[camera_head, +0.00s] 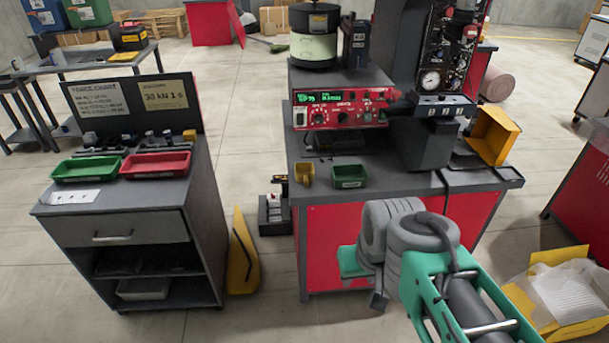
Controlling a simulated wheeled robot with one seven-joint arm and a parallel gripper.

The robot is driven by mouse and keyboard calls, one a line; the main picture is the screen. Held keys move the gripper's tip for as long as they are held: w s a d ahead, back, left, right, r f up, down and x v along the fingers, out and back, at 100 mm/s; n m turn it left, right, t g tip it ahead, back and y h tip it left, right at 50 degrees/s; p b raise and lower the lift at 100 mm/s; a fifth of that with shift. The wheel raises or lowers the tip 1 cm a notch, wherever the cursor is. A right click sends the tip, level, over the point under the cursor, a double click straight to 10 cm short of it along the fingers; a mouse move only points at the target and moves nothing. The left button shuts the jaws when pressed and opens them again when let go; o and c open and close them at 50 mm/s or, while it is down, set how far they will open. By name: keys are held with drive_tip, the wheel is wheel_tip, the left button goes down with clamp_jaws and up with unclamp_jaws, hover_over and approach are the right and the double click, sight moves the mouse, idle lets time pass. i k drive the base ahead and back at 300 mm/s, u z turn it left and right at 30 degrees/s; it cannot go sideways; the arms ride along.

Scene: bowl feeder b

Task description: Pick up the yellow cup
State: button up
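A small yellow cup (304,176) stands upright on the dark top of the red workbench (272,192), near its front left corner. A handle seems to show on its right side. A small green bin (348,177) is just right of it, with a narrow gap between them. My gripper (364,287) is in front of the bench, lower in the picture and to the right of the cup, clear of it. My wrist hides much of it, and I cannot tell whether its fingers are apart. I see nothing held.
A red control unit (341,115) stands behind the cup, and a dark gauge machine (428,125) to the right. A yellow bin (492,136) sits at the bench's right end. A grey cabinet (122,192) with green and red trays stands left, across a floor gap.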

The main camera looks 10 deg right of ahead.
sight(303, 171)
drive_tip(key=z, duration=0.45)
drive_tip(key=i, duration=0.8)
drive_tip(key=u, duration=2.15)
drive_tip(key=i, duration=0.45)
drive_tip(key=z, duration=0.1)
